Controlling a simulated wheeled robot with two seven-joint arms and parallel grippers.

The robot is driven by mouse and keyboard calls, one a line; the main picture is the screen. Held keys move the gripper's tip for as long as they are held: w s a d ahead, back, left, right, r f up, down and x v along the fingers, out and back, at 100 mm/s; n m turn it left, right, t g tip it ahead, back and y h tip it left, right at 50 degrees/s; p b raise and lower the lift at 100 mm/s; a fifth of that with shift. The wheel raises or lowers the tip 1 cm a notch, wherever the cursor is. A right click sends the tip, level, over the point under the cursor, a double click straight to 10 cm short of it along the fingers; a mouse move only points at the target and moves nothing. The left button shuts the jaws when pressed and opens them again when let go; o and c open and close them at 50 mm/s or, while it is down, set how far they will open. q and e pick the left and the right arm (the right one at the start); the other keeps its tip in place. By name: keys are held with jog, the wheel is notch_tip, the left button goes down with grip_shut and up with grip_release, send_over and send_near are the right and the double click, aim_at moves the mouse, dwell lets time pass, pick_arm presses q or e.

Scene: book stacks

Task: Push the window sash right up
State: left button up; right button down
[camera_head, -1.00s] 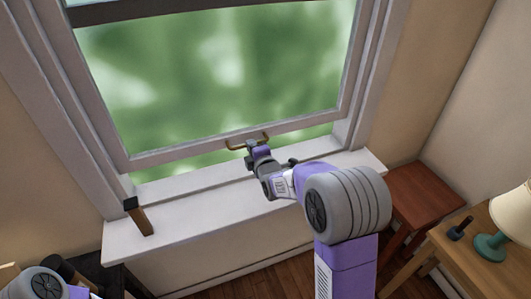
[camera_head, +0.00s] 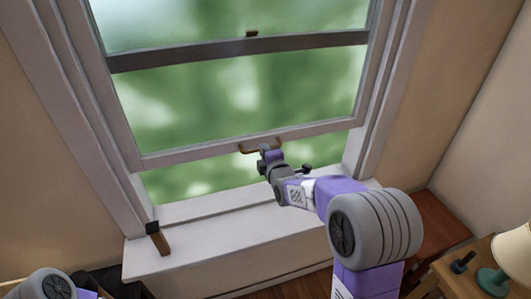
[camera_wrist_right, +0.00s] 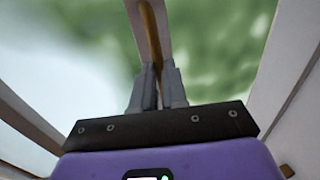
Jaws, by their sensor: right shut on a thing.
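The window sash (camera_head: 200,154) is a white frame, partly raised, with an open gap between its bottom rail and the sill (camera_head: 215,240). A brass handle (camera_head: 246,149) is fixed on its bottom rail. My right gripper (camera_head: 265,150) is shut on this handle, with the arm reaching up from the lower right. In the right wrist view the two fingers (camera_wrist_right: 158,85) close around the brass bar (camera_wrist_right: 150,35), and the rail runs up behind it. My left arm shows only in part at the lower left; its gripper is out of view.
A wooden-handled tool with a dark head (camera_head: 157,238) stands on the left of the sill. A dark rail (camera_head: 240,48) with a small latch crosses the upper window. At the right are a red-brown table (camera_head: 440,222) and a lamp (camera_head: 514,255) on a wooden table.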

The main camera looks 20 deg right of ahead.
jog(key=shift+r, duration=0.2)
jog(key=c, duration=1.2)
grip_release()
jog(key=shift+f, duration=0.15)
jog(key=shift+o, duration=0.2)
jog(key=p+v, duration=0.1)
jog(key=v, duration=0.6)
jog(key=shift+s+p, duration=0.3)
jog(key=shift+a, duration=0.1)
